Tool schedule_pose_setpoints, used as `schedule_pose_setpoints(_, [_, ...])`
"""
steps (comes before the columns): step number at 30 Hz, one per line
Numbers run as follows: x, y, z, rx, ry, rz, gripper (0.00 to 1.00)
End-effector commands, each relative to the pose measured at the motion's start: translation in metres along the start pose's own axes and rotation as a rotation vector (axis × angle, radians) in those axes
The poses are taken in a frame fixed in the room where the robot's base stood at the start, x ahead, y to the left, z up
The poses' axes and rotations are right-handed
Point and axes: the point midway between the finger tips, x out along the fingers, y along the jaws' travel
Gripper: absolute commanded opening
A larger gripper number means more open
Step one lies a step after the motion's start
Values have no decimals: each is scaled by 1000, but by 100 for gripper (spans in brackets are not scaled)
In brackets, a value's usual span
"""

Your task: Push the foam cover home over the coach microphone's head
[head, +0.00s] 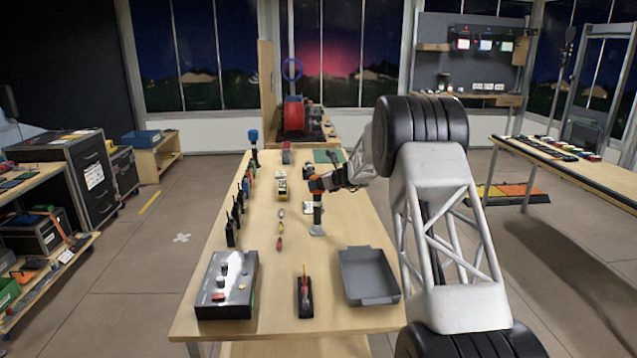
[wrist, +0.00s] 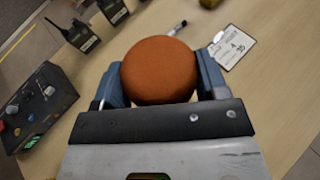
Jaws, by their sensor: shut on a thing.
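The orange foam cover (wrist: 160,72) is a round ball between the two blue-grey fingers of my gripper (wrist: 162,78) in the wrist view. My gripper is shut on it. The cover and gripper hide the microphone's head, so I cannot tell how far down the cover sits.
A white tag card (wrist: 232,47) lies near the cover. Bare wood surrounds the microphone's foot.

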Motion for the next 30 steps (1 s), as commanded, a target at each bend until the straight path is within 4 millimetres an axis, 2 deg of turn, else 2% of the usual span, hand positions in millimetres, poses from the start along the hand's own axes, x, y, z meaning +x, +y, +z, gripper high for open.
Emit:
schedule_pose_setpoints(8, [2,0,-4,1,0,0,45])
schedule_pose_setpoints(9, [2,0,-4,0,0,0,71])
schedule_pose_setpoints(14, [2,0,-4,0,0,0,96])
schedule_pose_setpoints(24, [1,0,-4,0,0,0,97])
schedule_pose_setpoints(30, [-7,0,-4,0,0,0,97])
